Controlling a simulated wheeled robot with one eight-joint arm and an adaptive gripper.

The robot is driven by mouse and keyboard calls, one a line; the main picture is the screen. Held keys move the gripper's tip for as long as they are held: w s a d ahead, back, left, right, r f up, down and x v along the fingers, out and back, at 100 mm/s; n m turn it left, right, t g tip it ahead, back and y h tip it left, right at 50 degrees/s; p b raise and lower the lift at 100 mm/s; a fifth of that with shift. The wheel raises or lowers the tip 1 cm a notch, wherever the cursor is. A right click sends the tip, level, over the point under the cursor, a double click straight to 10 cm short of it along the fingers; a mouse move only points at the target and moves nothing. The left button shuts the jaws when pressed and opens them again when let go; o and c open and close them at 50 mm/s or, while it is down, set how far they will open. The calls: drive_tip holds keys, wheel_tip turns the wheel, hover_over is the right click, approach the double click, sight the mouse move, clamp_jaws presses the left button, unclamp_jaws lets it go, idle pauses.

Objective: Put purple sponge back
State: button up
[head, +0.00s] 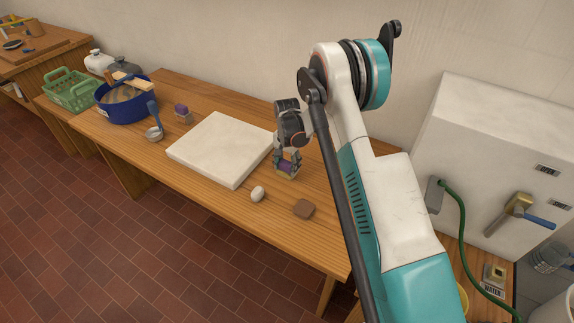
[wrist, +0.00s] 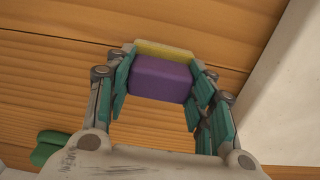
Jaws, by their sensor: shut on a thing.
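A purple sponge (head: 286,167) is between the fingers of my gripper (head: 287,160), right of the white slab. In the wrist view the purple sponge (wrist: 161,80) sits squarely between the teal finger pads, with a yellow band along its far edge. My gripper (wrist: 162,85) is shut on it. In the head view a pale yellowish part shows under the purple; I cannot tell whether it touches the table. A second small purple block (head: 181,109) with a pale base sits on the table left of the slab.
The white slab (head: 222,150) fills the table's middle. A white round lump (head: 257,194) and a brown block (head: 303,208) lie near the front edge. A blue basin (head: 123,104), a ladle (head: 154,131) and a green crate (head: 70,90) are at left.

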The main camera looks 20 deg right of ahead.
drive_tip(key=o, duration=0.9)
drive_tip(key=shift+o, duration=0.2)
drive_tip(key=shift+p, duration=0.3)
drive_tip(key=shift+r, duration=0.45)
wheel_tip(320, 180, up, 13)
drive_tip(key=p, duration=0.4)
wheel_tip(320, 180, up, 14)
drive_tip(key=n+t, duration=0.2)
hover_over(288, 164)
drive_tip(key=s, duration=0.6)
drive_tip(key=s+r+n+t, duration=0.1)
drive_tip(key=s+r+n, duration=0.1)
drive_tip(key=s+r, duration=0.7)
drive_tip(key=s+r+n+t, duration=0.2)
drive_tip(key=s+n+t, duration=0.2)
drive_tip(key=s, duration=1.7)
drive_tip(key=shift+s+r+n, duration=0.2)
drive_tip(key=shift+s+n, duration=0.15)
drive_tip(key=shift+n, duration=0.35)
